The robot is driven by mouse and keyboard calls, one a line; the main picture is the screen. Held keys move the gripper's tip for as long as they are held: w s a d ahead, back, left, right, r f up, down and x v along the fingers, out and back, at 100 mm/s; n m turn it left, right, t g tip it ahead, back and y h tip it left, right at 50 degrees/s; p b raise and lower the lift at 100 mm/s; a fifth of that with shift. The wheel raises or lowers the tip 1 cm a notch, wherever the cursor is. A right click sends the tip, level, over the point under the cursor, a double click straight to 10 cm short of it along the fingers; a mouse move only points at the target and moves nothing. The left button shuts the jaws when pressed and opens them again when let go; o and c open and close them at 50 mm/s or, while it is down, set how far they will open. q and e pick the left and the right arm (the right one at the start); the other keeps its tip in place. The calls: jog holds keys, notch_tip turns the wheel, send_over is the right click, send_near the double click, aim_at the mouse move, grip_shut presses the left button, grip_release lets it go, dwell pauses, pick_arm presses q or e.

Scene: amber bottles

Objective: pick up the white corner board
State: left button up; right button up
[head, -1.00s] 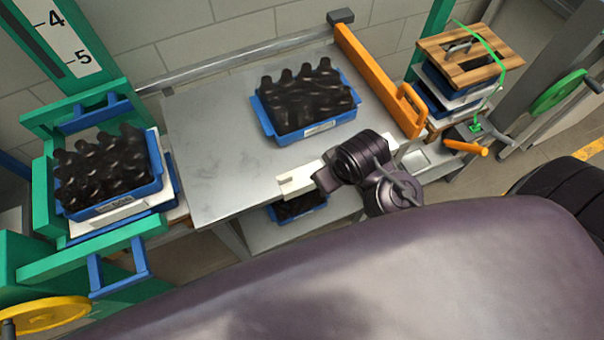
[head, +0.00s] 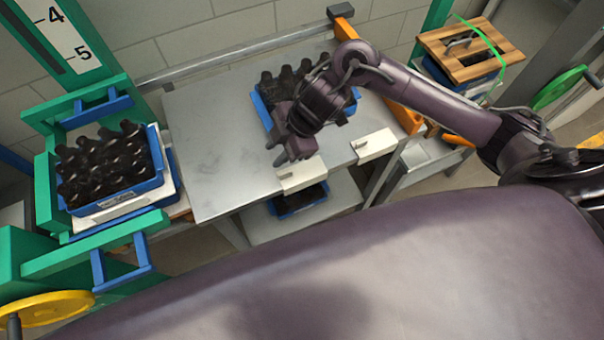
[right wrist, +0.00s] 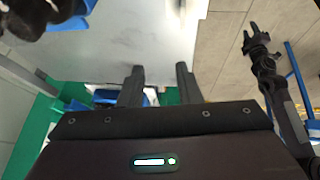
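Two white block-like pieces sit at the front edge of the grey table: a left one (head: 302,175) and a right one (head: 374,146). I cannot tell whether they are parts of one white corner board. My right gripper (head: 279,150) is above the table's front edge, just behind and above the left piece, and appears apart from it. In the right wrist view my right gripper (right wrist: 160,82) has its two fingers spread, with nothing seen held. My left gripper (right wrist: 255,38) shows only in the right wrist view, small, over the floor, with its prongs apart.
A blue crate of dark bottles (head: 262,108) stands on the table (head: 205,145), partly behind my right arm. Another crate (head: 150,183) is in the green frame at left. A wooden-topped stack (head: 470,65) stands at right. The table's left part is clear.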

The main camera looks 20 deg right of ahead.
jog(key=g+h, duration=0.1)
send_near(292, 171)
jog(key=w+a, duration=0.2)
jog(key=f, duration=0.1)
jog(key=shift+g, duration=0.4)
jog(key=f, duration=0.2)
jog(key=s+f+p, duration=0.1)
jog(key=f, duration=0.1)
jog(key=a+f+p, duration=0.1)
jog(key=f, duration=0.1)
jog(key=shift+s, duration=0.2)
jog(key=shift+a+f, duration=0.2)
jog(key=shift+f, duration=0.3)
grip_shut()
